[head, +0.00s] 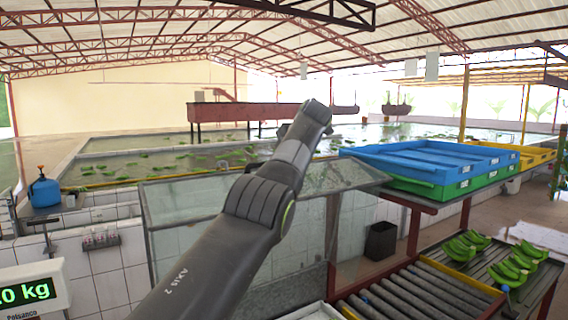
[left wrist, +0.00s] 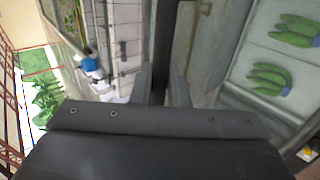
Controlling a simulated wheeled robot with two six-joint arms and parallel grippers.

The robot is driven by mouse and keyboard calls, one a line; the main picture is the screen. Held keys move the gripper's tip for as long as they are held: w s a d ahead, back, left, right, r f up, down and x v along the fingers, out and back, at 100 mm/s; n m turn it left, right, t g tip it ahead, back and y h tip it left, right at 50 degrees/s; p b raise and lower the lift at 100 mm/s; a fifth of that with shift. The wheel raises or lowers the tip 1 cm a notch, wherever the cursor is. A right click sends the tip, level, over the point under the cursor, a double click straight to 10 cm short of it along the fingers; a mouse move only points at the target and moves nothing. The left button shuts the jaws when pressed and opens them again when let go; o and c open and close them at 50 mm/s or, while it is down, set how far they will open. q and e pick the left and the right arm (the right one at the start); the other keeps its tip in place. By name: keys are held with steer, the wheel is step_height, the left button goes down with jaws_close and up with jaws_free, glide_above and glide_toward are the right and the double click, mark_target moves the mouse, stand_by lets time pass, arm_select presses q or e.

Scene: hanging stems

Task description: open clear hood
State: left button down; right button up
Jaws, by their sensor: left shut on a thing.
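The clear hood (head: 180,205) is a see-through panel with a dark frame, in the middle of the head view, tilted over a tiled bench. My left arm crosses in front of it and hides its middle. My left gripper (left wrist: 160,88) is shut on a dark bar (left wrist: 164,40), which looks like part of the hood's frame or handle. In the head view the fingers are hidden behind my own wrist. In the left wrist view, green banana bunches (left wrist: 268,80) lie on pale pads to the right of the bar. My right gripper is not in view.
Blue (head: 430,158) and green crates (head: 440,190) stand on a rack at the right, close to the hood's right end. A roller conveyor (head: 405,295) and a tray with bananas (head: 520,262) are at lower right. A scale display (head: 28,293) and a blue sprayer (head: 43,192) are at left.

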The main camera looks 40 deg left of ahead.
arm_select(q)
steer(key=shift+f, duration=0.2)
steer(key=c, duration=1.5)
jaws_free()
steer(key=shift+a, duration=0.1)
steer(key=shift+d+r+b, duration=0.3)
steer(key=shift+d+b, duration=0.1)
steer(key=shift+d, duration=0.05)
steer(key=b+v, duration=0.1)
steer(key=v, duration=0.4)
steer(key=shift+r+b, duration=0.1)
steer(key=shift+b, duration=0.3)
steer(key=v, duration=1.1)
steer(key=shift+s+d+r, duration=0.2)
steer(key=shift+s+d, duration=0.05)
steer(key=shift+d, duration=0.05)
